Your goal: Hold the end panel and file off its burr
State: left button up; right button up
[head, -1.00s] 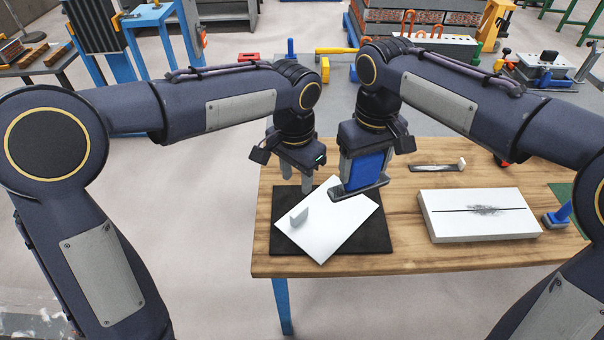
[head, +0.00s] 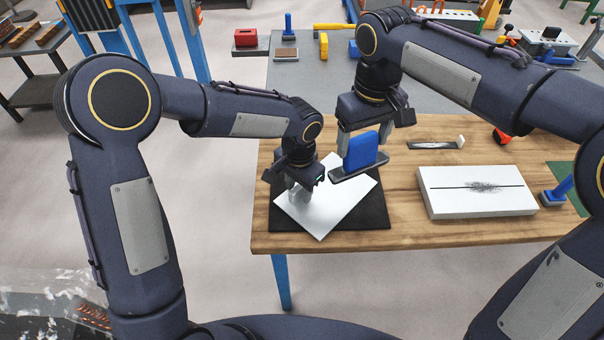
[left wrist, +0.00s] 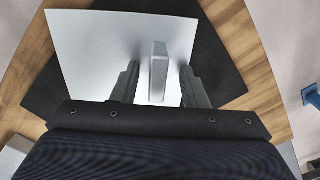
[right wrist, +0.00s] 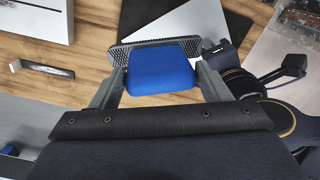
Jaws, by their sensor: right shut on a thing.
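The end panel (head: 341,208) is a pale grey sheet lying askew on a black mat (head: 372,213). A grey upright tab (left wrist: 158,70) stands on the panel. My left gripper (head: 298,193) is low over the panel; in the left wrist view its open fingers (left wrist: 158,84) are on either side of the tab, with a gap on each side. In the head view that gripper hides the tab. My right gripper (head: 363,137) is shut on the blue handle of the file (head: 364,152), whose grey flat plate is beneath, near the panel's far right corner. Whether file and panel touch, I cannot tell.
A white box (head: 477,200) with a dark line and scribbled marks lies at the right of the wooden table. A small tool (head: 434,144) lies behind it. A blue-handled stand (head: 556,195) is at the far right.

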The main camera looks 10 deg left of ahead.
pick_arm(q)
jog(key=shift+d, duration=0.15)
jog(key=shift+w, duration=0.1)
jog(key=c, duration=0.8)
grip_shut()
dwell(0.4)
dwell(0.5)
dwell(0.3)
dwell(1.5)
